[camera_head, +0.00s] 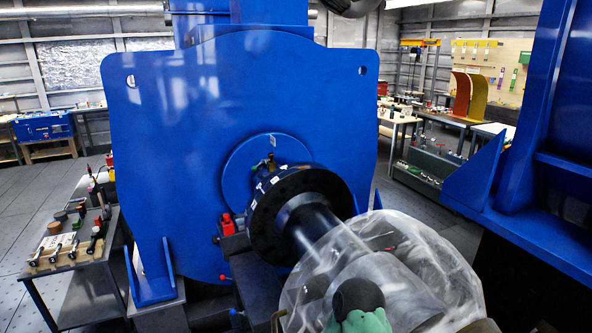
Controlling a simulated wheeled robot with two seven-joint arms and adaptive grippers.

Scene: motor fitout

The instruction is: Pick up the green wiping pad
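A pale green piece (366,323) shows at the bottom edge, just below a dark rounded part (357,297). It is cut off by the frame, and I cannot tell whether it is the green wiping pad. Clear plastic film (420,260) bunches around the near end of a dark shaft (318,228) and surrounds the green piece in the picture. The shaft runs out of a black round flange (268,238) on the big blue motor housing (215,110). Neither of my grippers can be made out.
A grey tool table (90,272) with several hand tools stands at the left. A blue steel frame (520,150) closes off the right. Benches (455,121) and a tool board (500,65) stand behind. Grey floor (40,205) is open at far left.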

